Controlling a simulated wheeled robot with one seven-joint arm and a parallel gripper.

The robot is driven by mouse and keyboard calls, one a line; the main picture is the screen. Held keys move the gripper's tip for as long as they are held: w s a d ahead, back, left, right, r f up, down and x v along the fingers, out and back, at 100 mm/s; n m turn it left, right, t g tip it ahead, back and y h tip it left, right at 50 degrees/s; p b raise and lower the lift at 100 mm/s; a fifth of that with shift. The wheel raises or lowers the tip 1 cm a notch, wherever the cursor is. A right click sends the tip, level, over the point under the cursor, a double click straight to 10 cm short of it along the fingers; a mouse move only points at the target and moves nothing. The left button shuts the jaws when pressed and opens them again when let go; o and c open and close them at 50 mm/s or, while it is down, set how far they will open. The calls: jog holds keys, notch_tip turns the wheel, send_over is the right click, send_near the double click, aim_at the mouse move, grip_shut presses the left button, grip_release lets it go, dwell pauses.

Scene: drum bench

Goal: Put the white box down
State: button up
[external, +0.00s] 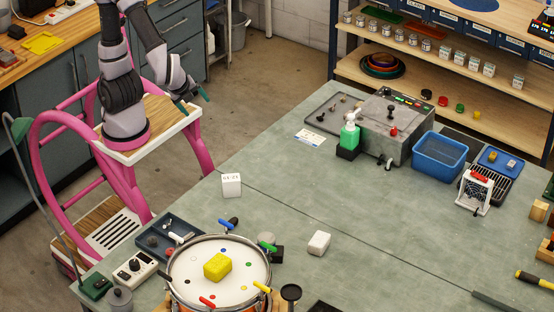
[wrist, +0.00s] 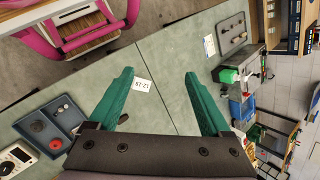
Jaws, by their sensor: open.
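A small white box (external: 231,185) with dark digits on its face stands upright on the grey-green bench (external: 390,235) near its left edge. In the wrist view, the white box (wrist: 142,85) shows its digits beside the left finger, well beyond the fingertips. My gripper (external: 191,101) has green fingers and is raised above and behind the box, apart from it. In the wrist view, my gripper (wrist: 158,75) is open with nothing between its fingers. A second pale, blocky item (external: 319,243) lies on the bench to the right of the box.
A drum (external: 183,278) with a yellow block (external: 217,266) stands at the front. A dark tray (external: 170,240) is left of it. A grey machine (external: 385,125), green bottle (external: 349,135) and blue bin (external: 440,157) stand at the back. The bench middle is mostly clear.

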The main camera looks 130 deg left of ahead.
jog(key=d+r+t+h, duration=0.2)
jog(key=r+t, duration=0.2)
jog(key=r, duration=0.3)
jog(key=s+d+r+n+t+h, duration=0.1)
jog(key=d+r+t+h, duration=0.1)
jog(key=r, duration=0.5)
jog(key=shift+s+d+t+h, duration=0.3)
jog(key=shift+d+t, duration=0.15)
jog(key=shift+t, duration=0.65)
